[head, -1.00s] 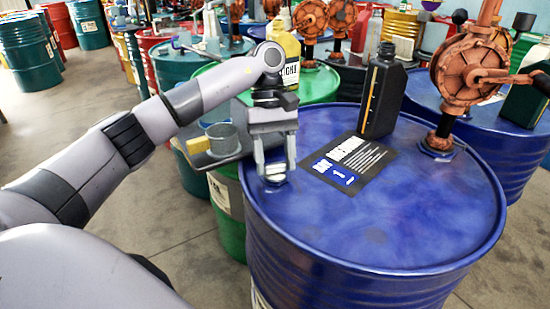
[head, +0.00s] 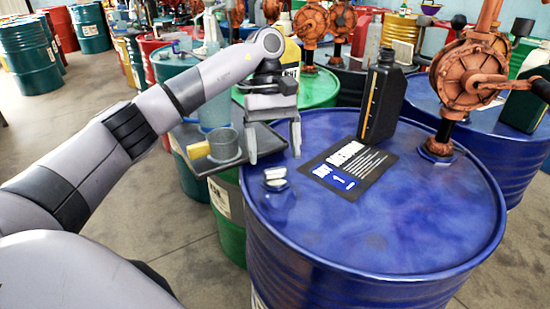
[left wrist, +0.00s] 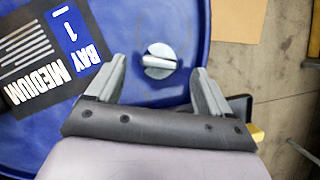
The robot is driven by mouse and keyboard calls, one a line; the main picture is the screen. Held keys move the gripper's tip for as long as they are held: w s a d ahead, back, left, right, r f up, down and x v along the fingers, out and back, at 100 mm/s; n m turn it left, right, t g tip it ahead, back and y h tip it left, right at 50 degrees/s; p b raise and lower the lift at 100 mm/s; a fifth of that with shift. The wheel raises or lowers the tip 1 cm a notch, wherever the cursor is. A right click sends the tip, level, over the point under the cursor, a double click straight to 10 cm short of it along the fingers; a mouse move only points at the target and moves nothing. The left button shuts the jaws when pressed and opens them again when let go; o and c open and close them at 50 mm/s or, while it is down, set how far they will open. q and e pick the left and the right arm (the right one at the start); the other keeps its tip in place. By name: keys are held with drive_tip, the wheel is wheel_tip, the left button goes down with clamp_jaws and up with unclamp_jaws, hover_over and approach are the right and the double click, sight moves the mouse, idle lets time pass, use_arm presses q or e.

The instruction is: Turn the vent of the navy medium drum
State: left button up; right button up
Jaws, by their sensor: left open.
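The navy medium drum (head: 400,225) stands in front of me with a dark label (head: 347,166) on its top. Its vent (head: 275,178) is a small silver cap with a raised bar, near the left edge of the top. The vent also shows in the left wrist view (left wrist: 159,61), ahead of and between the fingers, touched by neither. My left gripper (head: 274,158) is open and empty, just above and behind the vent in the head view. It also shows in the left wrist view (left wrist: 158,85). My right gripper is not in view.
A black bottle (head: 382,95) and a rust-coloured hand pump (head: 465,75) stand on the drum top. A dark tray (head: 258,150) with a grey cup (head: 223,144) is beside the drum at left. The front of the drum top is clear.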

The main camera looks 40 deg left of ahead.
use_arm(q)
drive_tip(key=shift+p+v, duration=0.5)
drive_tip(key=shift+v, duration=1.4)
